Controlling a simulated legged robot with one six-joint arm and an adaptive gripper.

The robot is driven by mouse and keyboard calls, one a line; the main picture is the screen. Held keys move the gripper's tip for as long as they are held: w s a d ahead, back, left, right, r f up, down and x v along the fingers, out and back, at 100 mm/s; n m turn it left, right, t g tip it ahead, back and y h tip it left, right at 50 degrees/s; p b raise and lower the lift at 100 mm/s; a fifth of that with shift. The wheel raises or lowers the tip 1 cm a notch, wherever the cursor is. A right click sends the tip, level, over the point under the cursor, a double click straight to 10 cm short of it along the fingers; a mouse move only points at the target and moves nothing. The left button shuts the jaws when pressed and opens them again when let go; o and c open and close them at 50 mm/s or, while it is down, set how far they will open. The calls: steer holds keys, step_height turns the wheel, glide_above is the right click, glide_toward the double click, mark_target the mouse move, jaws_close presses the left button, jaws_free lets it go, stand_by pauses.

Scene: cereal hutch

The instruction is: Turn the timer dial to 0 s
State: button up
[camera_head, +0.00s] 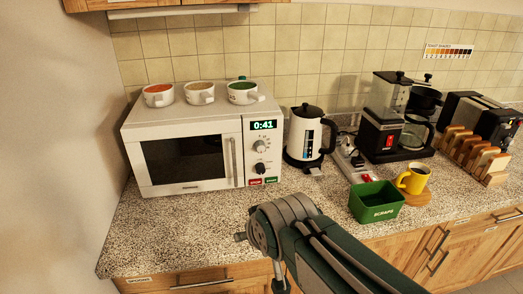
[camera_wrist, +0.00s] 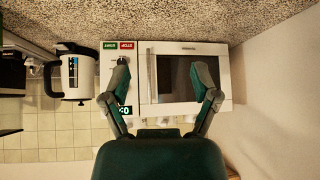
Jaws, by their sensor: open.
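The white microwave (camera_head: 135,150) stands on the counter at left, its door shut. Its green display (camera_head: 263,125) reads 0:41. Below are a light grey dial (camera_head: 260,146) and a smaller black dial (camera_head: 261,169); their labels are too small to read. A red STOP button (camera_head: 255,181) and a green START button (camera_head: 271,180) sit at the panel's bottom. In the upside-down wrist view, my gripper (camera_wrist: 161,77) is open and empty, its fingers spread before the microwave (camera_wrist: 222,52).
Several bowls (camera_head: 199,92) stand on the microwave. A kettle (camera_head: 304,135) stands close right of it, beside a power strip (camera_head: 350,158). Farther right are a green scraps bin (camera_head: 376,212), yellow mug (camera_head: 413,180), coffee maker (camera_head: 385,135) and toast rack (camera_head: 470,155). The counter front (camera_head: 180,225) is clear.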

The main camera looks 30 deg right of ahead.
steer(key=w+d+m+t+h, duration=0.15)
steer(key=w+d+t, duration=0.3)
steer(key=w, duration=0.55)
steer(key=m+t+h, duration=0.2)
steer(key=m+t, duration=0.1)
steer(key=t, duration=0.2)
glide_toward(261, 149)
steer(key=shift+n, duration=0.25)
steer(key=x, duration=0.9)
steer(key=shift+w+d, duration=0.15)
steer(key=shift+w, duration=0.1)
jaws_close()
